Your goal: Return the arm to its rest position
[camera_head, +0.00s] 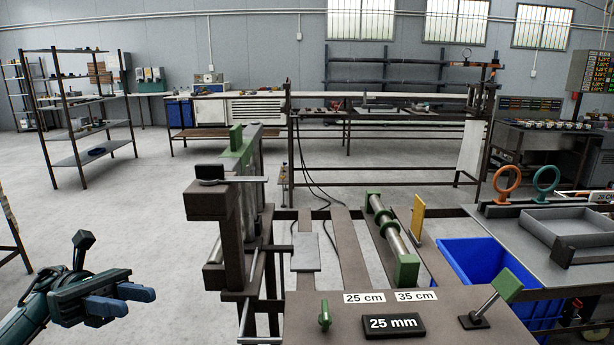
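My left gripper (139,303) is at the lower left, over the bare floor. It has a dark green body and two blue fingers that point to the right. The fingers lie close together, and nothing shows between them; from this angle I cannot tell whether there is a gap. The gripper is apart from the machine and touches nothing that I can see. My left arm comes in from the bottom left corner. My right arm and gripper are not in view.
The brown extrusion machine (230,215) stands right of the gripper. Its front panel (450,325) carries a green lever (325,316), a "25 mm" display (394,326) and a tilted green handle (507,286). A blue bin (475,262) and a grey tray (560,228) are at right. Floor around the gripper is clear.

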